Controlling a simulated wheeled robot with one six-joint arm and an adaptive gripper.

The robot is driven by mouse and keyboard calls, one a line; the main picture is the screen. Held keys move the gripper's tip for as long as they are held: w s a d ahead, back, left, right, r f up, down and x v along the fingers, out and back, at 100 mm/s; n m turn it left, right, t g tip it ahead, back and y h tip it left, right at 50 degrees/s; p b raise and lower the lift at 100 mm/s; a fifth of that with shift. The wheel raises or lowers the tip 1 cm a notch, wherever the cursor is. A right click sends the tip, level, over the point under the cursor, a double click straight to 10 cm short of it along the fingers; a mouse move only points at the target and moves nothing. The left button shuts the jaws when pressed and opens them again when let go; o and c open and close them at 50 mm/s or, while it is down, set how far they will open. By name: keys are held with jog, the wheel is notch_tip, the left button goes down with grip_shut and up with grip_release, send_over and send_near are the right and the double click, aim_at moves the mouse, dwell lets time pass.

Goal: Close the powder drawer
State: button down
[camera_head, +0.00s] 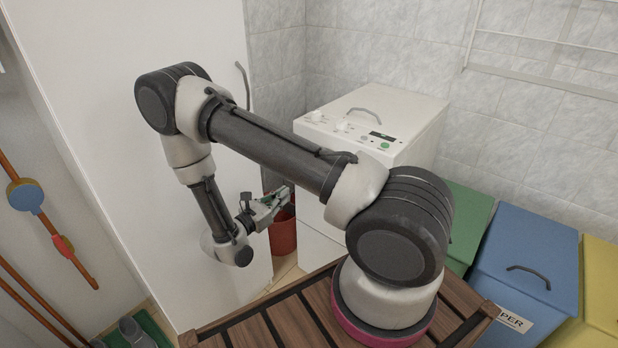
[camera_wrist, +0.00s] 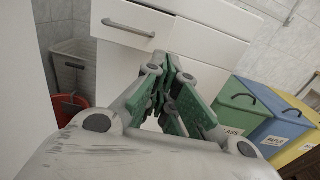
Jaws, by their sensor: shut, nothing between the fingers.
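The white machine (camera_head: 375,108) stands against the tiled wall, with knobs, a small display and a green button on its sloping top. In the wrist view, the white powder drawer (camera_wrist: 108,14) with its grey bar handle (camera_wrist: 128,28) is at the upper left of the machine's front (camera_wrist: 212,48). Its front seems to stand a little proud; how far it is out cannot be told. In the head view my arm hides that area. My gripper (camera_head: 284,194) is shut and empty in front of the machine. In the wrist view its green-padded fingers (camera_wrist: 171,65) point at the front, below and right of the handle.
A red bucket (camera_head: 284,234) stands low beside the machine, left of it in the wrist view. A tall white cabinet (camera_head: 150,180) is close on the left. Green (camera_head: 470,215), blue (camera_head: 530,255) and yellow (camera_head: 602,280) bins stand at the right.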

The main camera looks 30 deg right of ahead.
jog(key=x, duration=1.3)
jog(key=shift+d, duration=0.2)
